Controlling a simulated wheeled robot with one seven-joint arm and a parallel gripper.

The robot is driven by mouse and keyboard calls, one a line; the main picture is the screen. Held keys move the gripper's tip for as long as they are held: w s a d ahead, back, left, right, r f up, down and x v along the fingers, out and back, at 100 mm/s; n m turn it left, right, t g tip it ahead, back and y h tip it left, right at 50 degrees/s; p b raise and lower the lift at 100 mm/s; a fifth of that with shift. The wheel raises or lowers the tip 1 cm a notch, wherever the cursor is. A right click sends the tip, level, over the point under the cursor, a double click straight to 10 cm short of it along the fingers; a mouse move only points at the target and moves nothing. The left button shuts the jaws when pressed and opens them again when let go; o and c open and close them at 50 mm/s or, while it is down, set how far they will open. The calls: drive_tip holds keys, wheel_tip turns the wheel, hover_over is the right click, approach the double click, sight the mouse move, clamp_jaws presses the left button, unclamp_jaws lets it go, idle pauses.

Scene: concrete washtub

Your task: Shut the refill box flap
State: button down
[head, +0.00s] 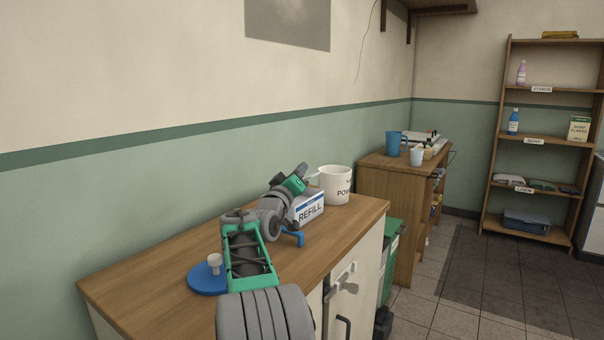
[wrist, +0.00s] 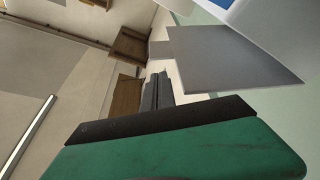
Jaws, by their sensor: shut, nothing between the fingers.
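The refill box (head: 311,208) is a small white carton with a blue stripe and "REFILL" on its front. It sits on the wooden counter, partly hidden behind my arm. My gripper (head: 303,168) is above the box's far left side in the head view. In the wrist view its fingers (wrist: 158,90) are together with nothing between them. A flat grey panel (wrist: 235,62), which looks like the box flap, stands out beside the fingers in the wrist view. I cannot tell whether they touch. The flap's angle is hard to read in the head view.
A white mug (head: 336,187) stands close behind the box. On the wooden counter (head: 150,275) are a blue disc with a pale knob (head: 208,276) and a blue hooked piece (head: 294,238) near the box. The counter's left part is clear. A wall runs along the back.

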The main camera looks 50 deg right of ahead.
drive_tip(key=r, duration=0.1)
drive_tip(key=w+r+p, duration=0.1)
drive_tip(key=r, duration=0.1)
drive_tip(key=shift+p, duration=0.3)
drive_tip(key=w+f+v, duration=0.1)
drive_tip(key=v, duration=0.9)
drive_tip(key=w+r+n+y+p, duration=0.3)
drive_tip(key=w+r+p, duration=0.6)
drive_tip(key=p, duration=2.1)
drive_tip(key=s+d+f+m+g+y, duration=0.2)
drive_tip(key=s+f+m+g, duration=0.35)
drive_tip(key=s+m, duration=0.4)
drive_tip(key=shift+m, duration=0.45)
drive_tip(key=p+x, duration=0.1)
drive_tip(key=x, duration=0.2)
drive_tip(key=f+p+x, duration=0.1)
drive_tip(key=p+x, duration=0.1)
drive_tip(key=x, duration=0.2)
drive_tip(key=f+p+x, duration=0.1)
drive_tip(key=p+x, duration=0.1)
drive_tip(key=x, duration=0.1)
drive_tip(key=shift+f, duration=0.2)
drive_tip(key=shift+s+f, duration=0.15)
drive_tip(key=shift+f, duration=0.4)
